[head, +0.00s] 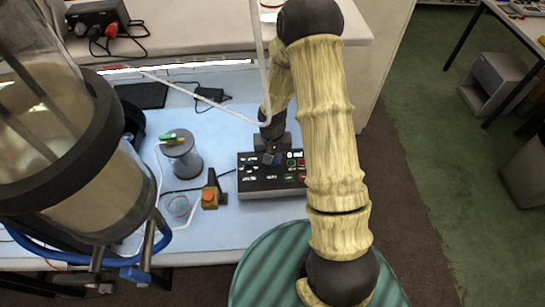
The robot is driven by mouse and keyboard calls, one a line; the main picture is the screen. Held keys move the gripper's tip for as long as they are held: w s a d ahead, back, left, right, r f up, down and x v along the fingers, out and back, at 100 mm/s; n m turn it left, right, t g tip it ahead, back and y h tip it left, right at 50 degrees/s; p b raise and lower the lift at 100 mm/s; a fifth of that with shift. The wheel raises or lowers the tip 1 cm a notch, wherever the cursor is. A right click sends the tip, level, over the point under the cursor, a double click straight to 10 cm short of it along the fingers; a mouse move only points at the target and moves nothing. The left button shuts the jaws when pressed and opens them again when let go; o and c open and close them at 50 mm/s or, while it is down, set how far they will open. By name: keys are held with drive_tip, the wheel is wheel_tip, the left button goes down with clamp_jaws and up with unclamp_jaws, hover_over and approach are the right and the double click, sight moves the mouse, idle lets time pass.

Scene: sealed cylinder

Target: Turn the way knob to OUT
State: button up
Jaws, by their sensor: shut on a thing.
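A dark control box (262,182) with rows of small lit green labels and a red one lies on the light blue tabletop. My gripper (270,158) is over the upper middle of this box, its fingers pointing down at the panel. It is shut on a small part at the panel's top edge, most likely the way knob. The knob itself is hidden by the fingers, so its pointing direction cannot be told. The labels are too small to read. My arm covers the right end of the box.
A large clear cylinder (70,150) with a black ring stands at the left. A grey spool-like cylinder (182,157) and a yellow box with an orange button (210,197) stand left of the control box. Cables run across the blue tabletop (210,235).

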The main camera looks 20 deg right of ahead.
drive_tip(key=n, duration=0.6)
drive_tip(key=shift+w, duration=0.1)
drive_tip(key=n, duration=0.5)
drive_tip(key=shift+n, duration=0.4)
drive_tip(key=o, duration=1)
drive_tip(key=shift+r, duration=0.1)
wheel_tip(320, 180, up, 17)
drive_tip(key=b, duration=0.1)
drive_tip(key=shift+r, duration=0.15)
